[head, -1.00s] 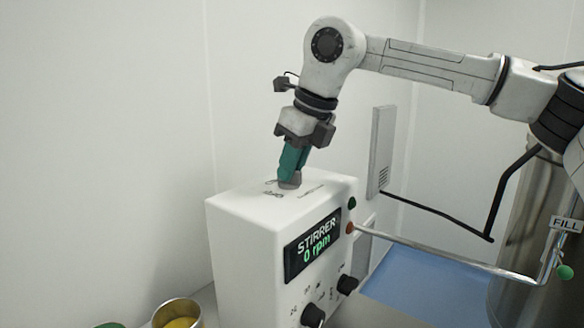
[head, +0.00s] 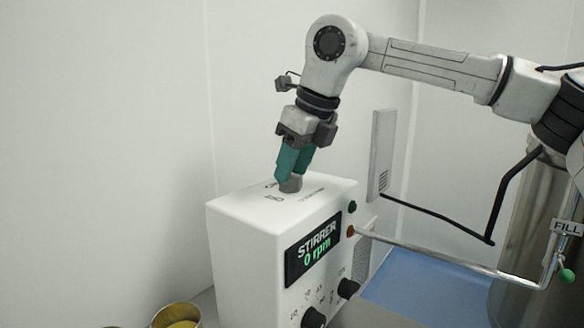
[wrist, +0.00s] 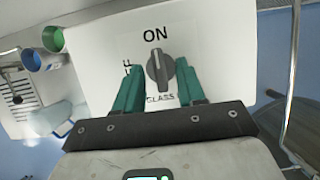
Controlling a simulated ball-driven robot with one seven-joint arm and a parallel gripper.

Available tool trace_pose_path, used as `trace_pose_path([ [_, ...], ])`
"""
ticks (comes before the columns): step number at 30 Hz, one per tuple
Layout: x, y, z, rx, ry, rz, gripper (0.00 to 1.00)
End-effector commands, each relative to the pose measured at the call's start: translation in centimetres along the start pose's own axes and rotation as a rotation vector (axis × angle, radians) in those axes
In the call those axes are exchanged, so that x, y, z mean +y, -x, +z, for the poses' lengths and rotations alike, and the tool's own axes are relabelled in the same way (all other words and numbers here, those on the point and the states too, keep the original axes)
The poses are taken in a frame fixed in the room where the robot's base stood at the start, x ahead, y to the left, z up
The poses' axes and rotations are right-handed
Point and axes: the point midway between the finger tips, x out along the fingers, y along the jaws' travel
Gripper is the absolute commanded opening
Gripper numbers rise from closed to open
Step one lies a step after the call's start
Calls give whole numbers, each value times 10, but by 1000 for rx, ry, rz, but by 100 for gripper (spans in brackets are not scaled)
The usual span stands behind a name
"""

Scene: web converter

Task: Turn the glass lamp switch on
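The glass lamp switch is a dark grey rotary knob (wrist: 158,70) on top of the white stirrer box. In the wrist view, "ON" stands above it, "GLASS" below it, and a sideways, partly covered label to its left. The knob's ridge stands nearly upright in that view, roughly in line with "ON". The knob also shows in the head view (head: 291,184). My gripper (wrist: 158,67) is open, with its two green fingers on either side of the knob. The right finger is very near the knob; I cannot tell whether it touches. My gripper reaches down from above in the head view (head: 289,177).
The white stirrer box (head: 245,235) has a display reading "STIRRER 0 rpm" (head: 312,250) and black front knobs. A metal pipe (head: 450,261) with a green ball passes at right. A metal pot (head: 178,318) stands at lower left.

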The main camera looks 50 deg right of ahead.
Motion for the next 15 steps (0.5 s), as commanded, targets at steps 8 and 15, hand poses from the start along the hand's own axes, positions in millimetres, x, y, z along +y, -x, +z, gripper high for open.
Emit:
trace_pose_path([
  [8, 0, 51, 0, -2, -2, -3, 39],
  [15, 0, 88, 1, -2, -2, -1, 39],
])
